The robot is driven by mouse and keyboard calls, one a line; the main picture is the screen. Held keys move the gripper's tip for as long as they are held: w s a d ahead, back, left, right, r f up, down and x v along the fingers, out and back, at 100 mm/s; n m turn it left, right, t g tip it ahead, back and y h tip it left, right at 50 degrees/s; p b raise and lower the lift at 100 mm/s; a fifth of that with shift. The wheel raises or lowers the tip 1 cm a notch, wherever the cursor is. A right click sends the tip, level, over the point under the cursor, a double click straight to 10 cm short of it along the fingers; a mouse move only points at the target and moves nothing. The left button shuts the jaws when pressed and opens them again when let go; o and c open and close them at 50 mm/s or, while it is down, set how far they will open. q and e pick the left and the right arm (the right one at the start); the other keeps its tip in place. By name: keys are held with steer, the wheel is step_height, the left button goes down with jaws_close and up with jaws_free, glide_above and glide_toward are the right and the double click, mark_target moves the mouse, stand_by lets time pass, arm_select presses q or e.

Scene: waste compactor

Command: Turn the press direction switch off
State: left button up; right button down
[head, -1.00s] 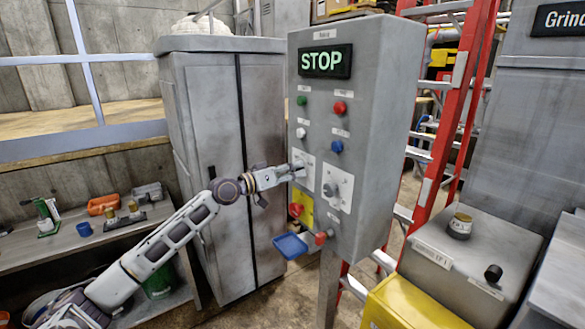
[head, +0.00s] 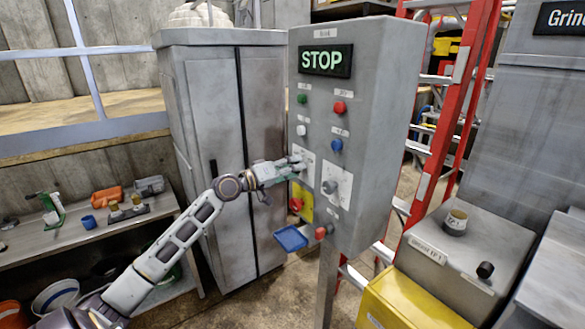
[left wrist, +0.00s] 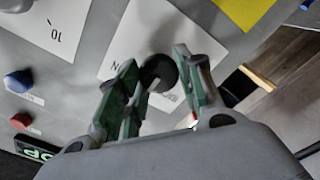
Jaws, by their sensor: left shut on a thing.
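The grey control box (head: 375,140) stands on a post in the middle of the head view, with a lit STOP sign (head: 326,60). My left gripper (head: 291,167) is at the left of its two white-plated rotary switches. In the left wrist view, the green-padded fingers (left wrist: 160,85) are shut around a dark round switch knob (left wrist: 158,70). Its white plate (left wrist: 120,45) carries partly hidden lettering, so I cannot read the knob's setting. The other rotary switch (head: 330,187) is to the right, free of the gripper. My right gripper is not in view.
Above are green, red, white and blue buttons (head: 336,145). A grey cabinet (head: 205,120) stands behind my arm. A red ladder (head: 450,110) is behind the box.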

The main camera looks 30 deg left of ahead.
arm_select(q)
steer(key=o, duration=1)
steer(key=shift+v, duration=6)
steer(key=shift+r, duration=0.1)
